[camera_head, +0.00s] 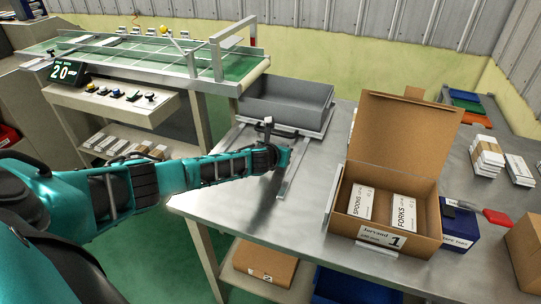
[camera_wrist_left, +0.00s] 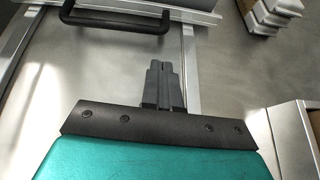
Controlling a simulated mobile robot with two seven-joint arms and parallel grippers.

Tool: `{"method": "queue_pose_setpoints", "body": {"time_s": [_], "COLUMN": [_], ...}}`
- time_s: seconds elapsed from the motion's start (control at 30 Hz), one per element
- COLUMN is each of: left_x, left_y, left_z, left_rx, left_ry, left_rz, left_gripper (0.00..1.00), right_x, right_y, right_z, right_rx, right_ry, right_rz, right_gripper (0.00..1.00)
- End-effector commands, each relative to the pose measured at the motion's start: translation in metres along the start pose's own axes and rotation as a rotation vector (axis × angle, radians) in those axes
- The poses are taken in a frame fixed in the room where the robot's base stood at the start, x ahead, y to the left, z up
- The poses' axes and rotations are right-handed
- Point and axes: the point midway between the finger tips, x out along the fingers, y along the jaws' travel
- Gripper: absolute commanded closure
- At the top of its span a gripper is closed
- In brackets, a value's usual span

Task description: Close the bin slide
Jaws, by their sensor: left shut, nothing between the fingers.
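The bin slide carries a grey open bin (camera_head: 287,101) at the back left of the metal table. Its rails (camera_head: 297,166) run forward across the tabletop. In the left wrist view, a black handle (camera_wrist_left: 115,20) sits at the slide's front edge, at the upper left, with a rail (camera_wrist_left: 191,70) on its right side. My left gripper (camera_wrist_left: 162,68) is shut and empty, in front of the handle and to its right, apart from it in the picture. In the head view my left wrist covers part of the slide and hides the fingertips. My right gripper is not in view.
An open cardboard box (camera_head: 398,215) with spoon and fork packs stands to the right of the slide. A blue box (camera_head: 458,228) and a red-handled tool (camera_head: 497,217) are beyond it. A green conveyor (camera_head: 150,50) stands at the left. The table between slide and cardboard box is clear.

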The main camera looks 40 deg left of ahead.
Motion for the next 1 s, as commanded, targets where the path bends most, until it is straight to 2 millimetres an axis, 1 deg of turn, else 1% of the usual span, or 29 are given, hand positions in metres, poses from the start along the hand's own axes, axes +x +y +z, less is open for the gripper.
{"method": "queue_pose_setpoints", "body": {"time_s": [0.03, 0.27, 0.5, 0.7, 1.0], "left_x": [-0.009, -0.043, -0.071, -0.086, -0.090], "left_y": [0.001, 0.001, 0.001, 0.001, -0.002], "left_z": [0.003, 0.002, -0.001, 0.000, -0.002], "left_rx": [0.001, 0.002, 0.002, 0.000, -0.008], "left_ry": [0.000, 0.001, 0.001, 0.001, 0.004], "left_rz": [0.001, 0.001, 0.001, 0.003, 0.000], "left_gripper": [1.00, 1.00, 1.00, 1.00, 1.00], "right_x": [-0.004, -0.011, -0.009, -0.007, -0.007], "right_y": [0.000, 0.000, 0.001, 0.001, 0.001], "right_z": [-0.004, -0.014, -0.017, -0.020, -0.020], "right_rx": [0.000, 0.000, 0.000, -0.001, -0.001], "right_ry": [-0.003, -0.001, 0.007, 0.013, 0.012], "right_rz": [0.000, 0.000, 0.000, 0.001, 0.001], "right_gripper": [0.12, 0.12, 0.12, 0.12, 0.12]}}
